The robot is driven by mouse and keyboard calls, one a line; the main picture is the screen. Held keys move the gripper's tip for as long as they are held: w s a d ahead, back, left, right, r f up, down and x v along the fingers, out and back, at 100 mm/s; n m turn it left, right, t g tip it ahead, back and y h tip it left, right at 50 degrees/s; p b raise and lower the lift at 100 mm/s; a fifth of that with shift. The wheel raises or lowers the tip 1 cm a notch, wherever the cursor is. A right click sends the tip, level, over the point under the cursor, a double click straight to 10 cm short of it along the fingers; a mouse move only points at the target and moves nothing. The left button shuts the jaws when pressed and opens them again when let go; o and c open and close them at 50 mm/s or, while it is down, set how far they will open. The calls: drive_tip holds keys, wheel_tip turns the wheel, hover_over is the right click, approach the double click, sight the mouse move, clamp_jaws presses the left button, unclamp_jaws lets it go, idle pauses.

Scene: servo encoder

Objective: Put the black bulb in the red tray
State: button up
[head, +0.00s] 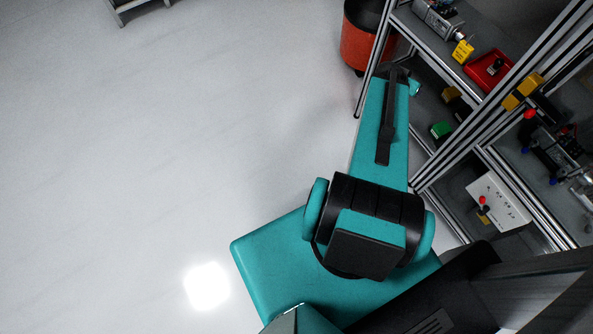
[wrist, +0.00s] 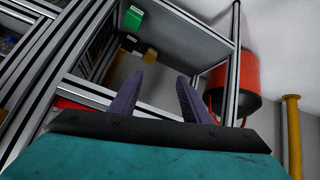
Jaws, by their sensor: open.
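The red tray (head: 479,71) sits on the upper shelf at the upper right of the head view. A small dark object (head: 498,65) shows in it; I cannot tell if it is the black bulb. I cannot identify the black bulb elsewhere. My gripper (wrist: 160,82) is open in the wrist view, its two purple fingers apart with nothing between them. It points toward the shelf frame. In the head view my arm hides most of the gripper, which is left of the tray. A red patch (wrist: 75,104) shows at the lower left of the wrist view, possibly the tray.
The metal shelf frame (wrist: 232,82) has posts and rails close to my gripper. A green block (head: 442,129) lies on a lower shelf. A yellow block (head: 462,51) lies beside the tray. A red bin (head: 357,46) stands by the shelf. The floor at left is clear.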

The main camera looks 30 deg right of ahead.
drive_tip(key=w+a+f+n+g+y, duration=0.1)
drive_tip(key=a+f+n+y, duration=0.1)
drive_tip(key=a+f, duration=0.5)
drive_tip(key=w+a+f+n+y, duration=0.1)
drive_tip(key=a+f+n, duration=0.15)
drive_tip(key=a, duration=0.85)
drive_tip(key=a+f+n+g+y, duration=0.1)
drive_tip(key=a+f+n+y, duration=0.1)
drive_tip(key=a+f, duration=0.55)
drive_tip(key=s+a+f+n+g+y, duration=0.1)
drive_tip(key=s+a, duration=0.3)
drive_tip(key=a, duration=0.4)
drive_tip(key=s+a+f+n+g+y, duration=0.1)
drive_tip(key=s+a+f+n+g, duration=0.1)
drive_tip(key=a, duration=0.7)
drive_tip(key=s+a+f+n+g+y, duration=0.1)
drive_tip(key=s+a+n, duration=0.3)
drive_tip(key=a, duration=0.5)
drive_tip(key=s, duration=0.2)
drive_tip(key=shift+s+a+f+g+y, duration=0.25)
drive_tip(key=shift+s+g+y, duration=0.05)
drive_tip(key=shift+s+y, duration=0.1)
wheel_tip(320, 180, down, 3)
drive_tip(key=b, duration=0.3)
drive_tip(key=shift+r, duration=0.1)
